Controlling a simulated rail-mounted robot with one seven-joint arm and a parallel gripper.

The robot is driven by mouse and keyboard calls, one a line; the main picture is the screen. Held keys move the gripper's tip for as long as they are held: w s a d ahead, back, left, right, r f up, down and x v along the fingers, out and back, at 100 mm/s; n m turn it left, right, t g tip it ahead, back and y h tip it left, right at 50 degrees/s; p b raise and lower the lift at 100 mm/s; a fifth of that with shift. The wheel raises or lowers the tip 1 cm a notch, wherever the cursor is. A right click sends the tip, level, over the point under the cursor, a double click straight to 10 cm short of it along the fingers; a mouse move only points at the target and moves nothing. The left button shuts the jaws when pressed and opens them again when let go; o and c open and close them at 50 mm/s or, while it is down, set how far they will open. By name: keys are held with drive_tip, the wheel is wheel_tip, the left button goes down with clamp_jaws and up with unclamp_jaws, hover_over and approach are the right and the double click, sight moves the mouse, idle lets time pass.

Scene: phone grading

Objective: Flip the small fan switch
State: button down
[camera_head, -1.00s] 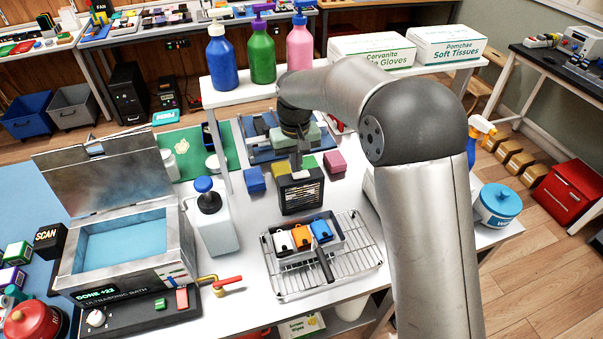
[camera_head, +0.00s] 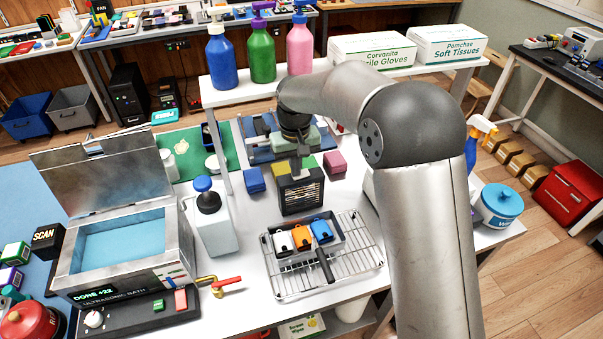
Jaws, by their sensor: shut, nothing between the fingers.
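A small black box with a slatted, warm-lit front, which looks like the small fan (camera_head: 301,194), stands upright on the white table behind the wire rack. My gripper (camera_head: 301,173) points down at the fan's top edge, with its fingers shut and empty. I cannot tell whether the fingertips touch the fan. The fan's switch is not clearly visible; the gripper covers part of the fan's top.
A wire rack (camera_head: 352,278) with a tray of white, orange and blue pieces lies in front. A white pump bottle (camera_head: 213,232) and the ultrasonic bath (camera_head: 125,262) stand left. Blue (camera_head: 254,180) and pink (camera_head: 335,164) blocks flank the fan. Bottles stand on the shelf behind.

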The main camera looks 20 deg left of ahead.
wheel_tip(320, 180, up, 7)
drive_tip(key=p, duration=0.4)
drive_tip(key=shift+p, duration=0.4)
idle(0.5)
drive_tip(key=s+d+r+m, duration=0.1)
drive_tip(key=s+d+r, duration=0.15)
drive_tip(key=d, duration=0.45)
drive_tip(key=s+d+r+m, duration=0.1)
drive_tip(key=s+d+r, duration=0.1)
drive_tip(key=s+d, duration=0.35)
drive_tip(key=s+d+r+m, duration=0.1)
drive_tip(key=s+d+r, duration=0.1)
drive_tip(key=d, duration=0.7)
drive_tip(key=s+d+f+m, duration=0.1)
drive_tip(key=s+d, duration=0.4)
drive_tip(key=s, duration=0.3)
drive_tip(key=s+d+f+m, duration=0.2)
drive_tip(key=s+d, duration=0.3)
drive_tip(key=s, duration=0.3)
drive_tip(key=shift+s+d+m+t, duration=0.25)
drive_tip(key=shift+d+m+t, duration=0.05)
drive_tip(key=shift+t, duration=0.1)
drive_tip(key=shift+f, duration=0.1)
